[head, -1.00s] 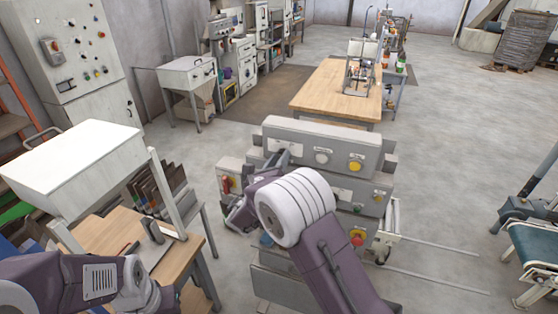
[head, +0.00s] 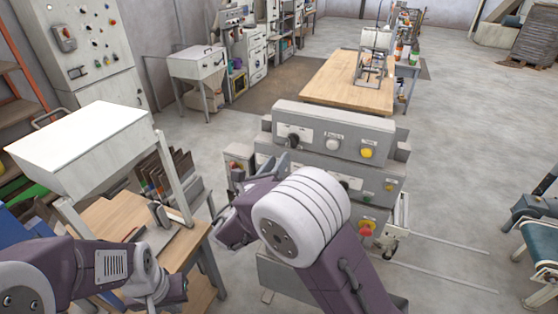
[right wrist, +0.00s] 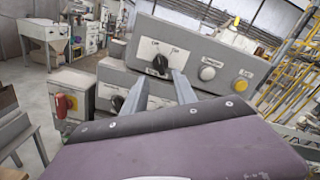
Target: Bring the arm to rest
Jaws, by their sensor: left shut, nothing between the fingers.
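My right gripper (right wrist: 158,78) shows in the right wrist view as two grey fingers held apart, with nothing seen between them. Its fingertips point at a black selector knob (right wrist: 160,64) on the grey control panel (right wrist: 222,68); a gap seems to lie between them. In the head view the right gripper (head: 283,163) is just in front of and below the same knob (head: 293,140), partly hidden by my wrist. My left gripper (head: 178,288) is low at the left, beside the wooden table; its fingers are barely distinguishable, and it appears shut and empty.
The wooden table (head: 188,243) with a white hopper box (head: 85,145) stands close to my left arm. Open floor (head: 455,170) lies to the right.

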